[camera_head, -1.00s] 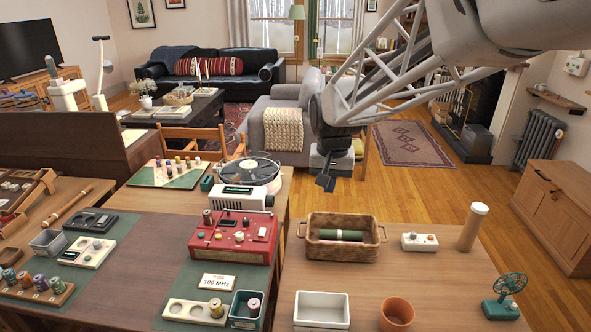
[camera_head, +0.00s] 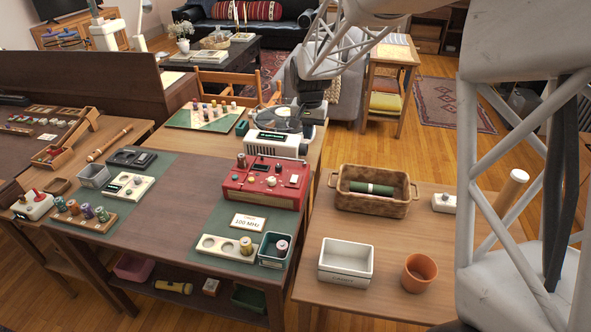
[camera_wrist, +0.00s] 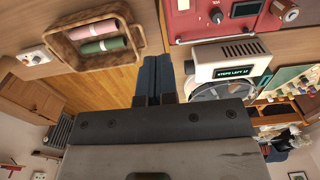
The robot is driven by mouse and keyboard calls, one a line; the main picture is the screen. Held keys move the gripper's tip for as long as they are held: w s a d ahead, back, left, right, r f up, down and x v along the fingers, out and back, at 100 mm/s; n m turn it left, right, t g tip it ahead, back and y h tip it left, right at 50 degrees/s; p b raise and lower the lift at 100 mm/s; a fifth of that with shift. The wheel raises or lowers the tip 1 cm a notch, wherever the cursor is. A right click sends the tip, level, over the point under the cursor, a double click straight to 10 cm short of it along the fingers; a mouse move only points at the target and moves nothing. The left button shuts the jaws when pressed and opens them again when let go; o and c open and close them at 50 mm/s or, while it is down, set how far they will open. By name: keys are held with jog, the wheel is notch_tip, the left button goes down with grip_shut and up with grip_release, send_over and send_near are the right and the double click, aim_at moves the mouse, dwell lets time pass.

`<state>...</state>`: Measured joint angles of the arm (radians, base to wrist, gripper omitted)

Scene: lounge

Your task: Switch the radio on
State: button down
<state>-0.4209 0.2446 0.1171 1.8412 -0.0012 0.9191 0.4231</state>
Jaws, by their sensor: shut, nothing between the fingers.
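The red radio (camera_head: 288,187) stands on a green mat on the wooden table in the head view. Its top panel carries knobs, a small dark display and a cylinder at the back left corner. In the wrist view part of the radio (camera_wrist: 230,24) shows at the upper right, with knobs. My gripper (camera_head: 304,128) is behind the radio, by the record player, apart from the radio. In the wrist view my gripper (camera_wrist: 158,60) is shut and empty, its dark fingers pointing up the picture. A card reading "100 MHz" (camera_head: 249,221) lies in front of the radio.
A white device (camera_head: 277,145) stands behind the radio; its wrist-view display reads "STEPS LEFT 12". A wicker basket (camera_head: 372,206), white bin (camera_head: 345,266) and orange pot (camera_head: 418,270) are at the right. A battery tray (camera_head: 218,246) and green bin (camera_head: 272,258) are in front. My arm hides the far right.

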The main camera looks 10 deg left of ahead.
send_over(295, 176)
notch_tip(295, 176, down, 3)
jog(key=shift+f, duration=0.2)
jog(key=shift+f, duration=0.2)
notch_tip(295, 176, down, 14)
jog(key=shift+r, duration=0.15)
dwell(0.8)
dwell(0.4)
